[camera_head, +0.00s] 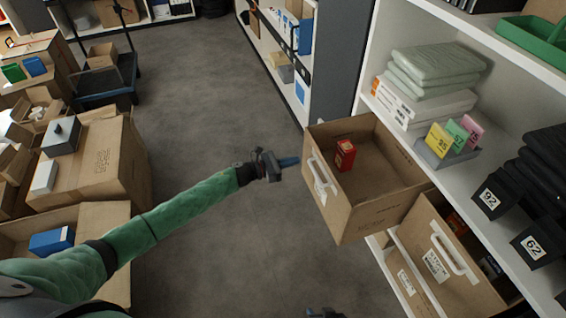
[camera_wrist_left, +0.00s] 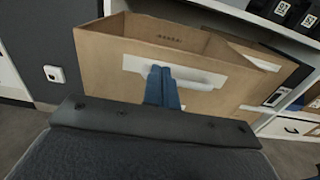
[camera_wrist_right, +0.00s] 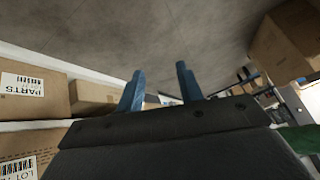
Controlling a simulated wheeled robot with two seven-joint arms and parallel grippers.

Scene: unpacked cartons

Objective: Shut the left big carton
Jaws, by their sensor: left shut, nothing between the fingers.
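The left big carton (camera_head: 375,215) is a brown, open-topped drawer-like box pulled well out of the white shelf. A white handle (camera_head: 320,178) is on its front, and a small red box (camera_head: 345,156) lies inside. My left gripper (camera_head: 289,162) is shut and empty, just in front of the carton's front wall. In the left wrist view its blue fingers (camera_wrist_left: 161,70) point at the carton front (camera_wrist_left: 108,62) and overlap the handle; I cannot tell whether they touch. My right gripper (camera_wrist_right: 160,72) is open and empty; only a bit shows at the head view's bottom edge (camera_head: 325,313).
A second carton (camera_head: 440,265) with a white handle sits to the right, lower in the picture. The white shelf (camera_head: 440,175) carries folded cloths (camera_head: 435,68) and black bins (camera_head: 500,195). Stacked cartons (camera_head: 95,165) stand at the left. The grey floor (camera_head: 220,110) between is clear.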

